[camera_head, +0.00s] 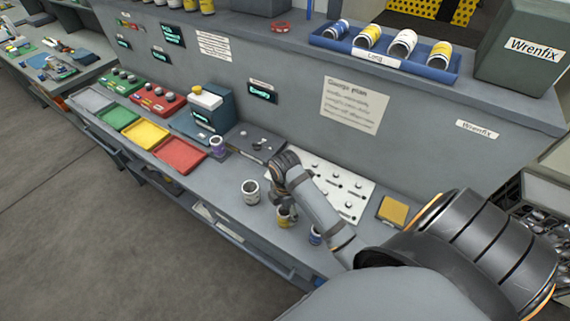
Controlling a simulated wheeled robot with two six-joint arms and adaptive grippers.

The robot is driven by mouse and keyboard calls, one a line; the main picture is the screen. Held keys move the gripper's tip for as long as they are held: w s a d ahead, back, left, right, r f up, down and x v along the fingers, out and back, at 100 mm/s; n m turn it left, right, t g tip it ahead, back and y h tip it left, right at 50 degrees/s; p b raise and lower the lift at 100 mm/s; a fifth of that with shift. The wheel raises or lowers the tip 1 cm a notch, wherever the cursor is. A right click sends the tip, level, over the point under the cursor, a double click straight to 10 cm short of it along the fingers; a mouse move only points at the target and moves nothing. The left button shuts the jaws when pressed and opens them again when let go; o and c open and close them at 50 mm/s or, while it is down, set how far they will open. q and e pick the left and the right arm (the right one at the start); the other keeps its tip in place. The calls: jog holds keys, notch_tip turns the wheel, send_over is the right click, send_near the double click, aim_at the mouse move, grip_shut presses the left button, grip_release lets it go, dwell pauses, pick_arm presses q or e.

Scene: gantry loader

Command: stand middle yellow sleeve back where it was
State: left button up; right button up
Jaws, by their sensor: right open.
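The yellow sleeve (284,221) is on the grey bench, in the middle of a short row. A white sleeve (250,195) stands upright to its upper left, and a blue sleeve (315,237) is to its lower right, partly hidden by my arm. My right gripper (281,203) points down at the yellow sleeve and is open. Its fingers hide the sleeve's upper part, so I cannot tell if they touch it. The yellow sleeve looks upright. My left gripper is out of view.
A white panel with pegs (333,187) lies behind my right arm. Colored trays, such as the red tray (180,156), lie left. A blue tray labelled Long (391,62) holds several sleeves on the shelf.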

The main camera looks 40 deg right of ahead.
notch_tip(320, 180, up, 8)
jog(key=p, duration=0.4)
jog(key=shift+r, duration=0.25)
jog(key=shift+f, duration=0.1)
